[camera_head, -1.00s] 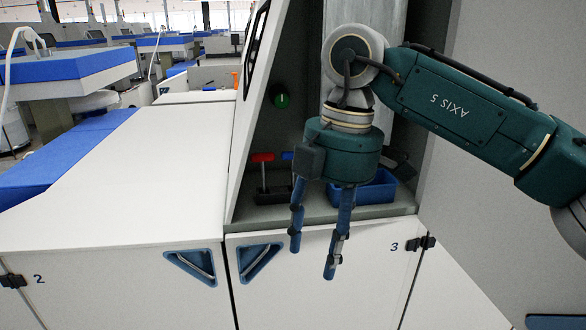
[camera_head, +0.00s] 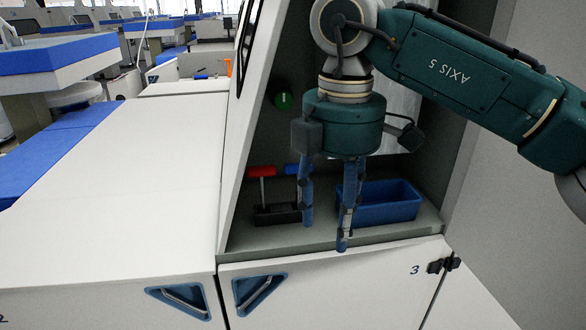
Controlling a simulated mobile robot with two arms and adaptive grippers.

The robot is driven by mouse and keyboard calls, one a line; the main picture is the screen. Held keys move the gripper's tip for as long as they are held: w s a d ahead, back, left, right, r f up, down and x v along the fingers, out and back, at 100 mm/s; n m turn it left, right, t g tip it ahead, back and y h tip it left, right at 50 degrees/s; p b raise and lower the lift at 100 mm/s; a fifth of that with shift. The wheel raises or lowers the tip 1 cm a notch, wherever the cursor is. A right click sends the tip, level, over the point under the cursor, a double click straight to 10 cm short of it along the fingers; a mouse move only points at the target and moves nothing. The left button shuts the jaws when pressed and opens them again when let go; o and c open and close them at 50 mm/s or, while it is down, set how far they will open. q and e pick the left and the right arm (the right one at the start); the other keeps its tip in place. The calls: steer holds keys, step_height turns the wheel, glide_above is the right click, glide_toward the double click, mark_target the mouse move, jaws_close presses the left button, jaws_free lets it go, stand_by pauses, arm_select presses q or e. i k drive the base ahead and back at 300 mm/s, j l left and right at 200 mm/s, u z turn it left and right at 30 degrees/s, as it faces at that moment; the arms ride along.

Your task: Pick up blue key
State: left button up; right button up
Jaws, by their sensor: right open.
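The blue key (camera_head: 291,169) stands in a small black holder (camera_head: 276,215) inside the open cabinet, beside a red key (camera_head: 262,171). Only its blue head shows clearly; its right side and lower part are partly hidden by my right gripper. My right gripper (camera_head: 324,234) is open and empty, fingers pointing down, just right of the blue key and in front of the shelf. My left gripper is not in view.
A blue bin (camera_head: 392,205) sits on the cabinet shelf (camera_head: 330,238), right of the holder. A green knob (camera_head: 283,100) is on the cabinet's back wall. The slanted white panel (camera_head: 236,130) bounds the opening on the left. A white worktop (camera_head: 130,190) extends left.

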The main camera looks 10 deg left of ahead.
mark_target(293, 167)
steer(key=i+j, duration=0.2)
steer(key=i, duration=0.25)
steer(key=i+j, duration=0.25)
steer(key=i, duration=0.2)
